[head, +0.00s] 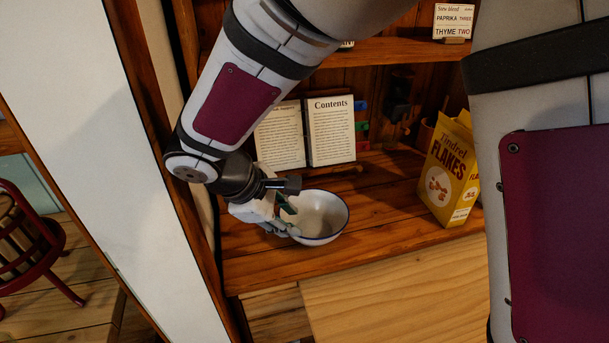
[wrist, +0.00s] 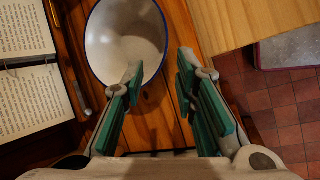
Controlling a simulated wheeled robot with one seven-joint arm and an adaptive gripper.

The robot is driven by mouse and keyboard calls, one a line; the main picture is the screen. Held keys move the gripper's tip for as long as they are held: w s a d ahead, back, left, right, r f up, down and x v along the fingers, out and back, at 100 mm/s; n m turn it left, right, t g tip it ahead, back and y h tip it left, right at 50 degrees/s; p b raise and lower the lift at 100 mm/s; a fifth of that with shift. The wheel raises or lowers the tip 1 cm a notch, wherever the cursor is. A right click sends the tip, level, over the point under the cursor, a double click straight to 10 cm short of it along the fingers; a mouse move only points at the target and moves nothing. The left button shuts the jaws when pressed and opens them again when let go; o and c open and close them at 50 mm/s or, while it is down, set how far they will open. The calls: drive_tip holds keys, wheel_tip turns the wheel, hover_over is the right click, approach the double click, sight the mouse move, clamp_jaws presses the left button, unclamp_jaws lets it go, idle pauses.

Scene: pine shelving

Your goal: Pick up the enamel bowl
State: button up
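The enamel bowl (head: 322,217) is white with a dark blue rim and sits upright on the wooden shelf near its front edge. It also shows at the top of the wrist view (wrist: 112,38) and looks empty. My gripper (head: 290,218) is at the bowl's left side in the head view. In the wrist view my gripper (wrist: 163,72) is open, with green pads apart. One finger overlaps the bowl's inside and the other lies outside its rim. I cannot tell whether either finger touches the bowl.
An open book (head: 331,132) stands behind the bowl; it also shows in the wrist view (wrist: 25,100). A yellow flakes box (head: 448,175) stands to the right. A white panel (head: 85,130) is at left. Shelf between bowl and box is clear.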

sight(311, 237)
drive_tip(key=shift+p+x, duration=0.4)
drive_tip(key=shift+x, duration=5.6)
drive_tip(key=shift+s, duration=0.15)
clamp_jaws()
